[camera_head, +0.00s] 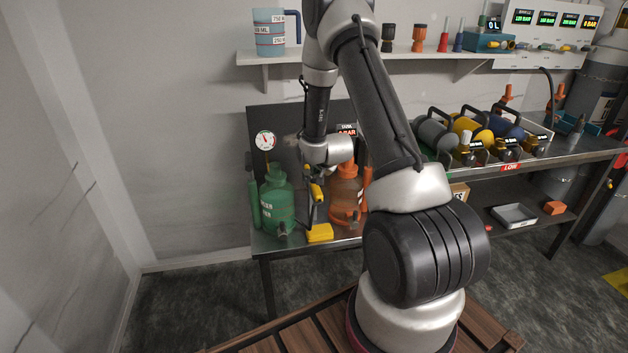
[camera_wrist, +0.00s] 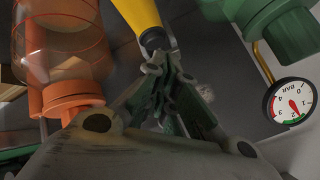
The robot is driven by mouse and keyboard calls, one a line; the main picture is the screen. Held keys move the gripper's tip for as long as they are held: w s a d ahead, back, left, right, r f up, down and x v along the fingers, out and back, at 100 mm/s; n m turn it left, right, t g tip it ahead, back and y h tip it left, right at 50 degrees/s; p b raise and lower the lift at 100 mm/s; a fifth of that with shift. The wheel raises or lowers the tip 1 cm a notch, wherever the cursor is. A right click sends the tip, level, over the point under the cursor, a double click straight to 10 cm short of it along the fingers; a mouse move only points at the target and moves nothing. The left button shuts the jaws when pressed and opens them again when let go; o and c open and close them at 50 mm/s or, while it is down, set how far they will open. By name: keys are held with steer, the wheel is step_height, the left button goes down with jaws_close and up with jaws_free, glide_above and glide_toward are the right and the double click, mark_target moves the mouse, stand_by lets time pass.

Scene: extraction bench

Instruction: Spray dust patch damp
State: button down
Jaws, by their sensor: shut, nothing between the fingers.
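A green bottle (camera_head: 277,203) and an orange bottle (camera_head: 346,198) stand on the metal bench at the left. Both also show in the wrist view, the orange one (camera_wrist: 62,50) at left and the green one (camera_wrist: 262,12) at top right. My gripper (camera_head: 310,205) points down between the two bottles. In the wrist view my gripper (camera_wrist: 172,105) has its fingers together with nothing held. A yellow part with a dark end (camera_wrist: 140,15) lies just beyond the fingers. I cannot make out a dust patch for certain.
A pressure gauge (camera_wrist: 290,102) is close at right in the wrist view. A yellow block (camera_head: 320,233) sits at the bench's front edge. A shelf (camera_head: 350,55) with a jug runs above. Several cylinders and a shallow tray (camera_head: 514,215) are at right.

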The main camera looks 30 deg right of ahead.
steer(key=shift+f, duration=0.45)
stand_by(0.5)
steer(key=shift+r, duration=0.9)
steer(key=shift+r, duration=0.1)
steer(key=shift+r, duration=2.95)
steer(key=shift+f, duration=3.05)
